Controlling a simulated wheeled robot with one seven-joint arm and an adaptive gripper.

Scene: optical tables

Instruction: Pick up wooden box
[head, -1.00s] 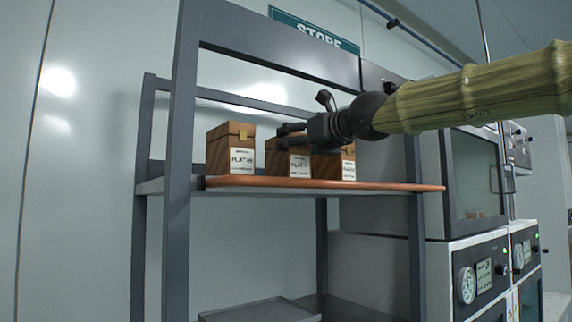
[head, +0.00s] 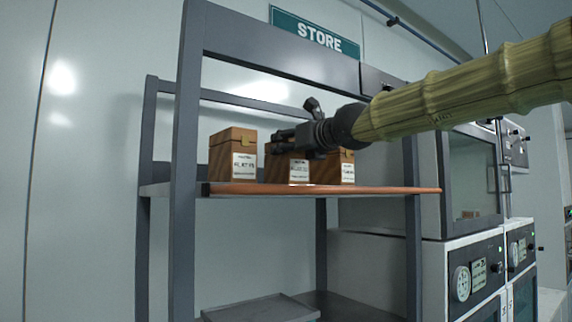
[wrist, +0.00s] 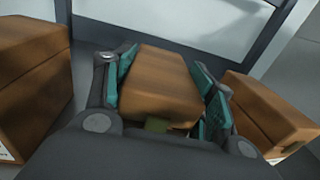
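Three brown wooden boxes with white labels stand in a row on the shelf. In the head view, the left box (head: 233,146) is clear of my gripper. My gripper (head: 279,138) reaches over the middle box (head: 280,173) and hides part of its top. The right box (head: 347,171) is partly hidden behind it. In the wrist view, the middle box (wrist: 160,84) lies between the teal finger pads of my gripper (wrist: 165,85). The fingers are spread, one on each side, very close to the box; firm contact cannot be made out. The box still rests on the shelf.
The orange-brown shelf board (head: 390,190) sits in a grey metal rack with a front upright (head: 185,160) at its left. In the wrist view, the neighbouring boxes stand close on the left (wrist: 35,90) and right (wrist: 268,112). A grey tray (head: 262,309) lies on a lower shelf.

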